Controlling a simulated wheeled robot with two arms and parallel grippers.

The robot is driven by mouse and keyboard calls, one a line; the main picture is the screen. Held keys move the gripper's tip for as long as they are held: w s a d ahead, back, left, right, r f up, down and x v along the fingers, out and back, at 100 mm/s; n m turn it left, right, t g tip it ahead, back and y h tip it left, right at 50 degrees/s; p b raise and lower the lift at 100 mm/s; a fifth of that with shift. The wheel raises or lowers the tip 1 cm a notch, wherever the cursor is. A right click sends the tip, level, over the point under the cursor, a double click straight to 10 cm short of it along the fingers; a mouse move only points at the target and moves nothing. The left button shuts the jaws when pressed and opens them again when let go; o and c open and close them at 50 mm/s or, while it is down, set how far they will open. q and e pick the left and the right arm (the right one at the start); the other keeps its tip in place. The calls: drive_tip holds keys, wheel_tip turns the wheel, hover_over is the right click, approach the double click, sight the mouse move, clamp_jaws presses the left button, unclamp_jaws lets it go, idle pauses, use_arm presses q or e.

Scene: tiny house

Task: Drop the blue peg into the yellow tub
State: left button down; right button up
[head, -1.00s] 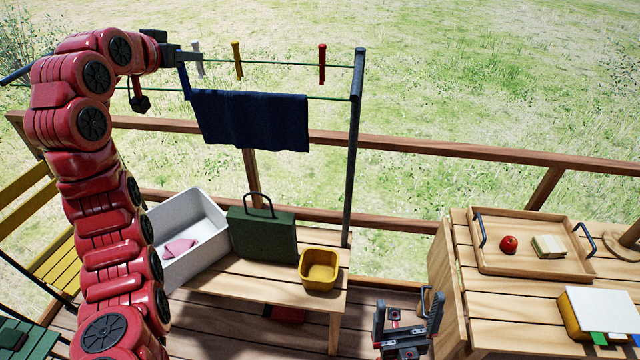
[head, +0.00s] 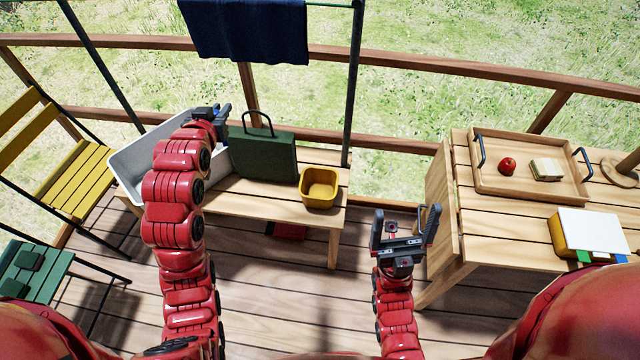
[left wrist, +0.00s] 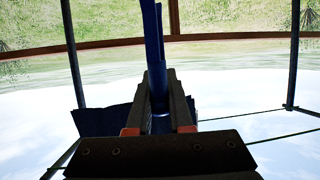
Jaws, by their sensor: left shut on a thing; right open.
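The yellow tub (head: 319,202) stands upright and open at the right end of the low wooden bench. My left gripper (head: 218,114) is over the right side of the white basin, left of the yellow tub. In the left wrist view the left gripper (left wrist: 160,95) is shut on the blue peg (left wrist: 153,45), whose long end sticks out past the fingertips. In the head view the peg is hard to make out at the gripper. My right gripper (head: 405,218) is open and empty, in front and to the right of the bench.
The green case (head: 262,153) with a raised handle stands between my left gripper and the tub. The white basin (head: 128,160) is at the bench's left end. A dark blue cloth (head: 245,30) hangs above. A wooden table (head: 510,235) with a tray is at right.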

use_arm(q)
drive_tip(key=s+f, duration=0.2)
drive_tip(key=f, duration=0.4)
drive_tip(key=s+d+f+n+y, duration=0.1)
drive_tip(key=s+f, duration=0.2)
drive_tip(key=f, duration=0.4)
drive_tip(key=shift+d, duration=0.25)
